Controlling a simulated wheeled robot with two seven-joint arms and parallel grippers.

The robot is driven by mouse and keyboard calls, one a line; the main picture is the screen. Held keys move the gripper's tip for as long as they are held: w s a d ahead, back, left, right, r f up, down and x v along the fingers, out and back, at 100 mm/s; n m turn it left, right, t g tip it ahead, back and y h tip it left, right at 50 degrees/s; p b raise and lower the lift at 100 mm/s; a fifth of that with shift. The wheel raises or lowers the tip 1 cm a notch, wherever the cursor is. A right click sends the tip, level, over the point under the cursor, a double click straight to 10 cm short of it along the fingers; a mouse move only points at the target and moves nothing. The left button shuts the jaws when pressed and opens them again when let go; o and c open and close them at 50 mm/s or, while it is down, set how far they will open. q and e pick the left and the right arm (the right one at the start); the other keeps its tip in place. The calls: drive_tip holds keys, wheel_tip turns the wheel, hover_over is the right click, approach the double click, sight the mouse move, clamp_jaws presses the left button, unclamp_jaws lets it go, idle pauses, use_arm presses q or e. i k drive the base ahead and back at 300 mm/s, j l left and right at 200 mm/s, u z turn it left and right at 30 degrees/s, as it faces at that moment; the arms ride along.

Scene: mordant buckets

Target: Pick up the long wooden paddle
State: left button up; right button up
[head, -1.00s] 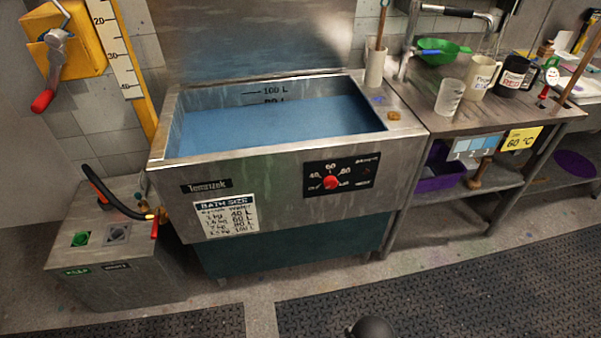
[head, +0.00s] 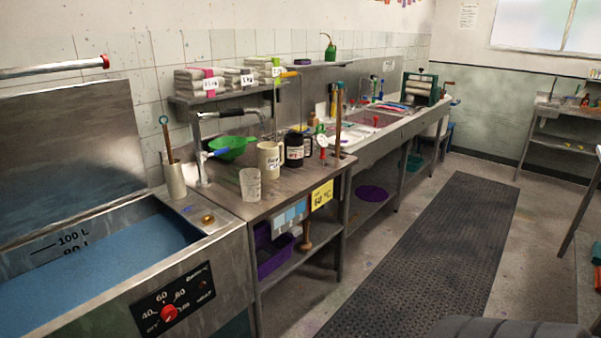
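A long wooden stick (head: 338,122) with a teal tip stands nearly upright by the bench's right end, near the sink; it may be the paddle. Where its lower end rests I cannot tell. A second, thinner wooden handle (head: 167,140) with a teal ring on top stands in a grey cylindrical holder (head: 175,180) at the back right corner of the bath; its lower part is hidden in the holder. Neither of my grippers is in view.
The steel bath (head: 215,250) with blue liquid is at lower left. The bench (head: 225,200) holds a beaker (head: 250,186), a cream jug (head: 268,160), a black jug (head: 294,150) and a green bowl (head: 232,147). A dark floor mat (head: 440,250) lies clear along the aisle.

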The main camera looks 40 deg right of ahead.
sight(341, 85)
drive_tip(key=i+l+z, duration=0.1)
drive_tip(key=l, duration=0.3)
drive_tip(key=l+z, duration=0.15)
drive_tip(key=l, duration=0.25)
drive_tip(key=i+l+z, duration=0.1)
drive_tip(key=l, duration=0.3)
drive_tip(key=i+l+z, duration=0.15)
drive_tip(key=l, duration=0.25)
drive_tip(key=i+l+z, duration=0.1)
drive_tip(key=l, duration=0.25)
drive_tip(key=i, duration=0.1)
